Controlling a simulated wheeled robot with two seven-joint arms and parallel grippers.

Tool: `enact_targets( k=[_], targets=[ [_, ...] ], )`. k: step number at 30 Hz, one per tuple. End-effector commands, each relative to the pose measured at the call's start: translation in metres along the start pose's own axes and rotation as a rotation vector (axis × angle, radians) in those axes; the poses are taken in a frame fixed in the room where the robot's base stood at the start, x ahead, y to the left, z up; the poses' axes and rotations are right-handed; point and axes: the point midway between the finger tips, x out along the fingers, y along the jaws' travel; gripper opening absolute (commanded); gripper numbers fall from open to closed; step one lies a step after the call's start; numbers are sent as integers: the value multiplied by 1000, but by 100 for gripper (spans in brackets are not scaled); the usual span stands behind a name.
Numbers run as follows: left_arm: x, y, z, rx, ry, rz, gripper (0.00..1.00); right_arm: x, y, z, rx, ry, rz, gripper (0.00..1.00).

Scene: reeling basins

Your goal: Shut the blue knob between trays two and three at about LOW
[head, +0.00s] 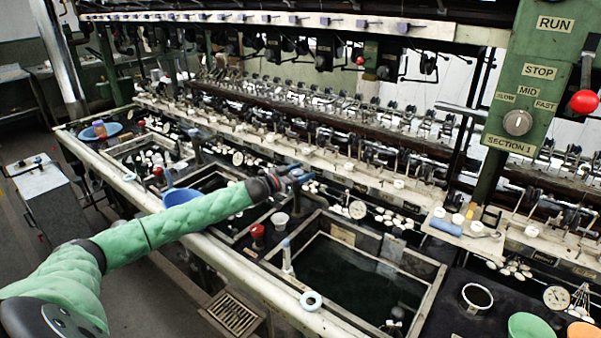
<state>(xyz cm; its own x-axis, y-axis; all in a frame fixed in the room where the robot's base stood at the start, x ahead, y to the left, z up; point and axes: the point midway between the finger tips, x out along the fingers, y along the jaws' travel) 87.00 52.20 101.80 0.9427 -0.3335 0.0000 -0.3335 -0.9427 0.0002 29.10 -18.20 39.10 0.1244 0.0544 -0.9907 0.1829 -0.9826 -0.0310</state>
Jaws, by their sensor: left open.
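My left arm in a green sleeve reaches in from the left, and its gripper (299,179) is above the strip between the middle basin (214,183) and the large near basin (432,282). Its small dark fingers are open, with bluish parts near the tips. I cannot clearly make out a blue knob there; the gripper may cover it, and any LOW mark is too small to read. A red knob (258,232) stands on the strip below the gripper. My right gripper is out of view.
A green post with a grey dial (517,122) rises at the right.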

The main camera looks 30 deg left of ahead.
Motion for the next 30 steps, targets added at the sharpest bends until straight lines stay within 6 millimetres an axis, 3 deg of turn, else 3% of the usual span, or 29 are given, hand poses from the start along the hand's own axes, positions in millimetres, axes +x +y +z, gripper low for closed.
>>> enact_targets(
  k=[5,12,23,30],
  targets=[
    [0,0,0,0,0,0,62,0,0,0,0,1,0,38],
    [0,0,0,0,0,0,19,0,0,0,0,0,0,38],
    [0,0,2,-1,0,-25,18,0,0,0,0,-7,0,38],
    [0,0,2,-4,2,-101,18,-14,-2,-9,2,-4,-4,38]
  ],
)
